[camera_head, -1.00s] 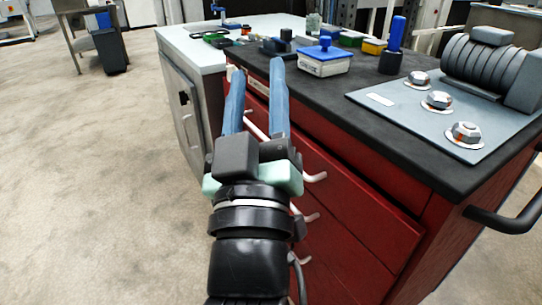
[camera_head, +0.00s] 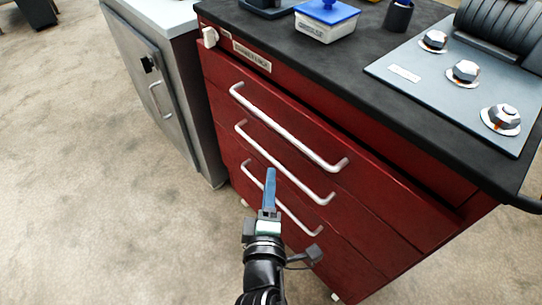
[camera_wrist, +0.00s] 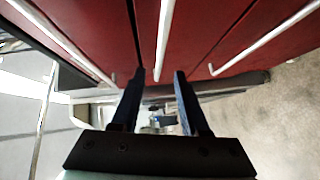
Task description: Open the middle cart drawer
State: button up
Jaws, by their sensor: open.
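The red cart (camera_head: 320,95) has three drawers with pale bar handles, and they look shut. The middle handle (camera_head: 290,165) lies between the top handle (camera_head: 290,129) and the bottom handle (camera_head: 297,214). My gripper (camera_head: 270,172) is open and empty in front of the drawers, its fingers pointing up toward the middle handle. In the head view the fingers overlap and hide part of the bottom handle. In the wrist view, the middle handle (camera_wrist: 164,35) runs into the gap between the fingers of my gripper (camera_wrist: 159,74). I cannot tell whether they touch it.
A grey cabinet (camera_head: 155,85) with a door handle stands left of the cart. The black cart top (camera_head: 365,60) overhangs the drawers and carries a blue-lidded box (camera_head: 327,20) and a roller machine (camera_head: 500,45).

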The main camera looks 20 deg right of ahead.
aim_at(271, 157)
jog(key=b+x, duration=0.1)
jog(key=x, duration=0.7)
jog(key=shift+w+d, duration=0.1)
jog(key=shift+w, duration=0.05)
grip_shut()
dwell(1.2)
